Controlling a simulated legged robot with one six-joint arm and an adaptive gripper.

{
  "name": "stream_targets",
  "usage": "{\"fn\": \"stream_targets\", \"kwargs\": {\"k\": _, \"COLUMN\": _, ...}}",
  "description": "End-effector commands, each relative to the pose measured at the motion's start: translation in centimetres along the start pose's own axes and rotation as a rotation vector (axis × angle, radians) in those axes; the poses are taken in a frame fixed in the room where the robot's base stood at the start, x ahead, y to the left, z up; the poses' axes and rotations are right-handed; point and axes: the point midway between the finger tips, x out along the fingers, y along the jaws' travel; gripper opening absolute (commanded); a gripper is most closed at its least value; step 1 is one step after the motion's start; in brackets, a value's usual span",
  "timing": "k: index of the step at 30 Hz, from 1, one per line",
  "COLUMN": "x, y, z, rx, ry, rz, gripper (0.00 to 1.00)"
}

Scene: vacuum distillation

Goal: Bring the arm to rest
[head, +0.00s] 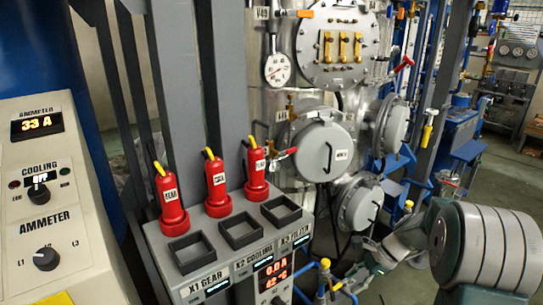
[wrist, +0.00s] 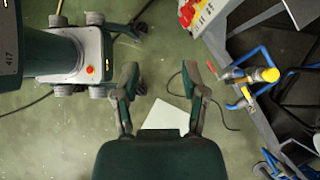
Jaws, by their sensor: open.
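My arm reaches in from the lower right of the head view, with its thick grey and green joint (head: 485,250) nearest the camera. My gripper shows in the wrist view (wrist: 160,75), with its two fingers spread apart and nothing between them. It hangs over the green floor (wrist: 150,155). In the head view the far end of the arm is low and right of the plug console, partly lost among pipes, so the fingers are hard to make out there.
Three red plugs (head: 218,183) stand on the grey console (head: 180,245) with empty square sockets. A steel vessel with round hatches (head: 325,148) stands behind. A blue pipe with a yellow valve (wrist: 268,75) is right of my gripper. A cable lies on the floor.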

Motion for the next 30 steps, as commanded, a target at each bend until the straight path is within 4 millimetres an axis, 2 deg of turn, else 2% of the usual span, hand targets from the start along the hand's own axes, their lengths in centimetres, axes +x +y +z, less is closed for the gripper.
{"fn": "stream_targets", "kwargs": {"k": 1, "x": -0.9, "y": 0.7, "z": 1.6, "rx": -0.068, "ry": 0.039, "rz": -0.005, "gripper": 0.56}}
{"fn": "stream_targets", "kwargs": {"k": 6, "x": -3.0, "y": 3.5, "z": 5.6, "rx": -0.297, "ry": 0.166, "rz": -0.003, "gripper": 0.56}}
{"fn": "stream_targets", "kwargs": {"k": 15, "x": -5.9, "y": 9.3, "z": 11.2, "rx": -0.698, "ry": 0.392, "rz": 0.01, "gripper": 0.56}}
{"fn": "stream_targets", "kwargs": {"k": 21, "x": -7.1, "y": 13.5, "z": 13.8, "rx": -0.961, "ry": 0.544, "rz": 0.029, "gripper": 0.56}}
{"fn": "stream_targets", "kwargs": {"k": 30, "x": -8.2, "y": 19.8, "z": 15.9, "rx": -1.344, "ry": 0.787, "rz": 0.07, "gripper": 0.56}}
